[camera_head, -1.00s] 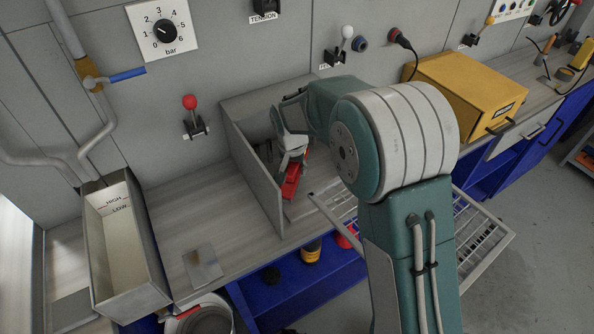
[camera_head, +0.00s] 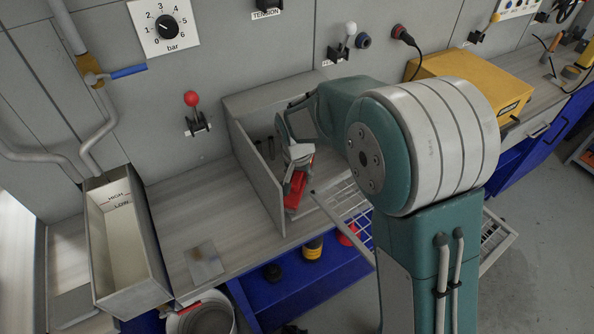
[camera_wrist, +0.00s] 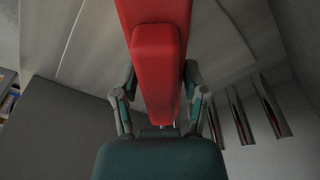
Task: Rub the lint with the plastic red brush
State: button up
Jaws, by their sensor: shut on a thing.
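The plastic red brush (camera_head: 295,190) is in my gripper (camera_head: 299,163), inside the grey-walled bay on the bench. In the wrist view the red brush (camera_wrist: 157,65) runs between the two fingers of my gripper (camera_wrist: 160,85), which are shut on it. Its bristles are not clear in either view. A small grey plate (camera_head: 203,263) with a brownish smudge lies on the bench to the left of the bay; I cannot tell whether the smudge is lint.
The bay's left wall (camera_head: 257,180) stands close beside the brush. Several metal cylinders (camera_wrist: 268,105) stand near my gripper. A wire rack (camera_head: 350,205) juts out at the bay's front right. An open trough (camera_head: 152,250) stands at left. A yellow box (camera_head: 470,85) is at right.

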jog(key=shift+s+d+f, duration=0.1)
jog(key=shift+s+d, duration=0.2)
jog(key=shift+s, duration=0.3)
jog(key=shift+s+d+f, duration=0.1)
jog(key=shift+s+d, duration=0.25)
jog(key=shift+s, duration=0.3)
jog(key=shift+s+d, duration=0.3)
jog(key=shift+s, duration=0.3)
jog(key=shift+s+a, duration=0.1)
jog(key=shift+s, duration=0.05)
jog(key=shift+r, duration=0.1)
jog(key=shift+w+r, duration=0.2)
jog(key=shift+r, duration=0.1)
jog(key=shift+w+r, duration=0.1)
jog(key=shift+r, duration=2.6)
jog(key=shift+r, duration=1.45)
